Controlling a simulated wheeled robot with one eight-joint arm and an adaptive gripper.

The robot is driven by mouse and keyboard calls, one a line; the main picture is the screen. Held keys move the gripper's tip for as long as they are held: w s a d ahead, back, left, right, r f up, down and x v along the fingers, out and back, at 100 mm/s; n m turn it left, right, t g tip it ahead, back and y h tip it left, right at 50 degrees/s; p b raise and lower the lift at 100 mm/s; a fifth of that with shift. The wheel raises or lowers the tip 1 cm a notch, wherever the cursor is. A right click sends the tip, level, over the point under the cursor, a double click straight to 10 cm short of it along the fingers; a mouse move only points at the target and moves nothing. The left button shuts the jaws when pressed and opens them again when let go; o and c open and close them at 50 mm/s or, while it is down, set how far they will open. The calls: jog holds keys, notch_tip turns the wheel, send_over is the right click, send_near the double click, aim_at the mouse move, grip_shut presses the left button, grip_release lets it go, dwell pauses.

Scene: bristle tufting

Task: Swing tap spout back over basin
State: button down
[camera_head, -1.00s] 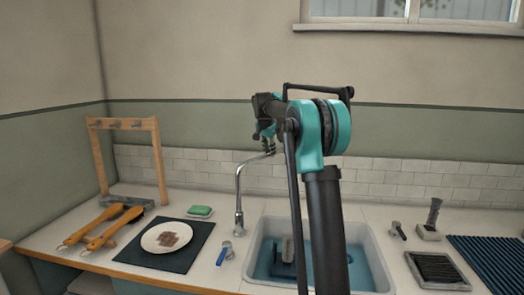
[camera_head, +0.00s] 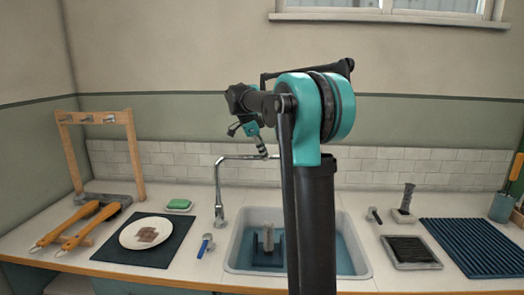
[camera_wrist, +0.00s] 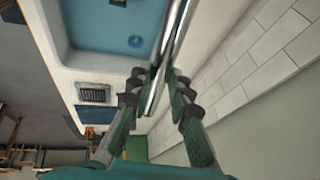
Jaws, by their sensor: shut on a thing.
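The chrome tap spout (camera_head: 241,157) runs sideways behind the basin. Its left end bends down into a vertical piece (camera_head: 219,205) beside the basin's left edge, over or on the counter; I cannot tell which. The white basin (camera_head: 238,262) has a blue inside. My gripper (camera_head: 263,154) is at the right part of the spout, left of my arm. In the wrist view, the spout (camera_wrist: 176,38) passes between the fingers of my gripper (camera_wrist: 158,90), which is shut on it. My arm hides what lies to the right of the grip.
A grey block (camera_head: 268,238) stands in the basin. Left are a green sponge (camera_head: 179,204), a blue-handled tool (camera_head: 206,244), a plate (camera_head: 130,235) on a dark mat (camera_head: 170,252), two brushes and a wooden rack (camera_head: 133,160). Right are a black-topped tray (camera_head: 437,262) and a ribbed blue mat (camera_head: 470,245).

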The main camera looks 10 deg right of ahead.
jog(key=shift+s+a+m+g, duration=0.2)
jog(key=shift+s+m, duration=0.2)
jog(key=shift+s, duration=0.2)
jog(key=shift+s+a+m+g, duration=0.1)
jog(key=shift+s+a+m, duration=0.1)
jog(key=shift+s+m, duration=0.3)
jog(key=shift+s, duration=0.2)
jog(key=c, duration=1.4)
grip_release()
jog(key=shift+r, duration=0.1)
jog(key=v, duration=1.1)
jog(key=shift+a+r, duration=0.3)
jog(key=shift+r, duration=0.05)
